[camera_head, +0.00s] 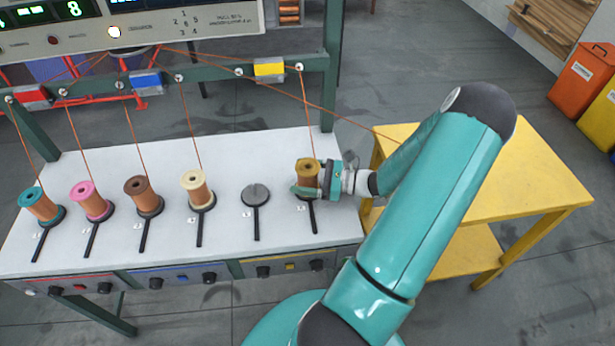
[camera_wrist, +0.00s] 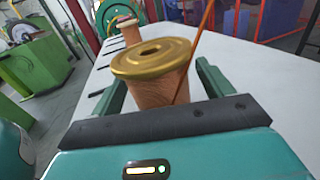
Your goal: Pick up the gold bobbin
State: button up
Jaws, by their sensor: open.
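The gold bobbin (camera_head: 307,167) stands at the right end of the row on the white table, with copper wire running up from it. In the wrist view the gold bobbin (camera_wrist: 152,66) shows its gold top flange and copper winding, upright between my two fingers. My gripper (camera_head: 307,188) is open around it, reaching in from the right. In the wrist view my gripper (camera_wrist: 160,88) has one green finger on each side of the bobbin. Contact between fingers and winding cannot be told. The bobbin's lower part is mostly hidden.
An empty grey holder (camera_head: 256,195) is left of the gold bobbin. Further left stand the cream bobbin (camera_head: 196,189), brown bobbin (camera_head: 142,196), pink bobbin (camera_head: 91,201) and teal bobbin (camera_head: 39,206). Wires run overhead to a green rail (camera_head: 215,73). A yellow table (camera_head: 530,185) stands right.

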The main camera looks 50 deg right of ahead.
jog(key=shift+w+a, duration=0.25)
jog(key=shift+w, duration=0.25)
jog(key=c, duration=1.6)
